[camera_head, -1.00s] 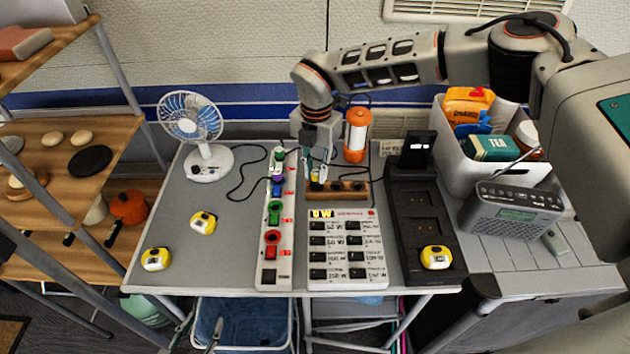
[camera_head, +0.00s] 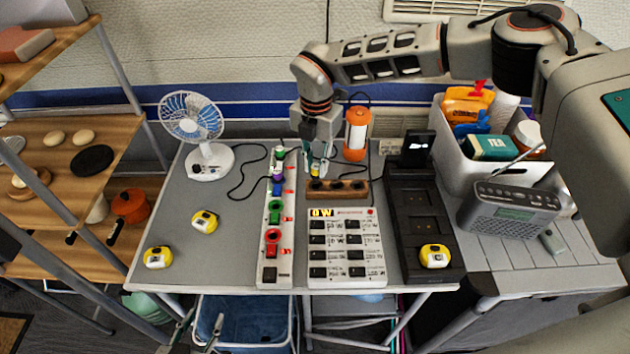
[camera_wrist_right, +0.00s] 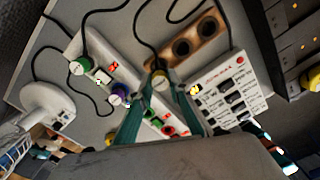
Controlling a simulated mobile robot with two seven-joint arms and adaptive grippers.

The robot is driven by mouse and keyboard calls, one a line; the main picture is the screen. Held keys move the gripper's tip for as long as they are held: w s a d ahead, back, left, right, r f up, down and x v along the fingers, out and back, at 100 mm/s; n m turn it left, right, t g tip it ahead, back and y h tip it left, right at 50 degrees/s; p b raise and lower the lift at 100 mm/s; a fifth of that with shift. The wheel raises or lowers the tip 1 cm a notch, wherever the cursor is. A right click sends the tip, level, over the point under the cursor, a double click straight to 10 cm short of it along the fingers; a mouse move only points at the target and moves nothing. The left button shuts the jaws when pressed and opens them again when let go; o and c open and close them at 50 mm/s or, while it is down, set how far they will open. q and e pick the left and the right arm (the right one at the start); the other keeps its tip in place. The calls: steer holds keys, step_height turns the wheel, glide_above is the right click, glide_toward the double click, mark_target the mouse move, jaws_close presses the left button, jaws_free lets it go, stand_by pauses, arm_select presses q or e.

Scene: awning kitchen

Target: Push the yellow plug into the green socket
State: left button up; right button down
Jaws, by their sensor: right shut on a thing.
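My right gripper (camera_head: 318,167) is shut on the yellow plug (camera_wrist_right: 160,79), whose cord trails away behind it. The plug is above the left end of the wooden holder (camera_head: 348,190), beside the power strip; the head view does not clearly show the gap between plug and holder. The green socket (camera_head: 275,212) is on the white strip (camera_head: 270,276), between a blue one above and a red one (camera_head: 271,242) below, and looks empty. In the wrist view, fingers and plug partly hide the strip. My left gripper (camera_head: 198,333) is at the bottom edge, fingers apart, apparently empty.
A meter panel (camera_head: 346,250) lies right of the strip. The orange lantern (camera_head: 357,134) stands behind the holder, the fan (camera_head: 192,118) at left. Table left of the strip is mostly clear.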

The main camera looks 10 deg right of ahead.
mark_target(316, 166)
step_height(316, 166, up, 4)
steer(key=shift+w+r+p, duration=0.1)
steer(key=shift+p, duration=0.85)
steer(key=s+a+f+b, duration=0.2)
steer(key=a+b, duration=0.1)
steer(key=a, duration=0.2)
steer(key=s+a+f+b, duration=0.2)
steer(key=s+a+b, duration=0.1)
steer(key=a, duration=0.3)
steer(key=shift+a, duration=0.1)
steer(key=shift+f+b, duration=0.15)
steer(key=shift+b, duration=0.15)
steer(key=shift+f, duration=0.15)
steer(key=shift+f+b, duration=0.4)
steer(key=shift+f, duration=0.35)
steer(key=shift+f, duration=0.65)
stand_by(1.0)
